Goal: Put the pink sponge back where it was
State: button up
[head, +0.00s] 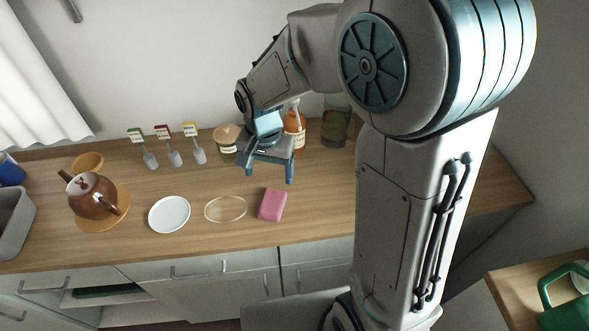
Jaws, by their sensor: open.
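The pink sponge (271,204) lies on the wooden counter, just right of a clear round dish or outline (225,209). My gripper (268,172) is open and empty, above the counter and behind the sponge, pointing down. It is apart from the sponge. A white plate (169,214) lies left of the clear round shape. No marking of the sponge's earlier place can be made out.
A brown teapot (92,194) stands on an orange saucer at left. Three small labelled markers (173,158), a lidded jar (227,140), an orange bottle (295,128) and a green glass jar (335,127) line the back. A grey bin (14,225) stands far left.

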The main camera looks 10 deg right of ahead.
jog(key=s+d+r+n+t, duration=0.3)
jog(key=s+d+r+n, duration=0.1)
jog(key=s+d+r, duration=0.6)
jog(key=s+d, duration=0.2)
jog(key=shift+s+r+n, duration=0.15)
jog(key=shift+s+n, duration=0.15)
jog(key=shift+n, duration=0.1)
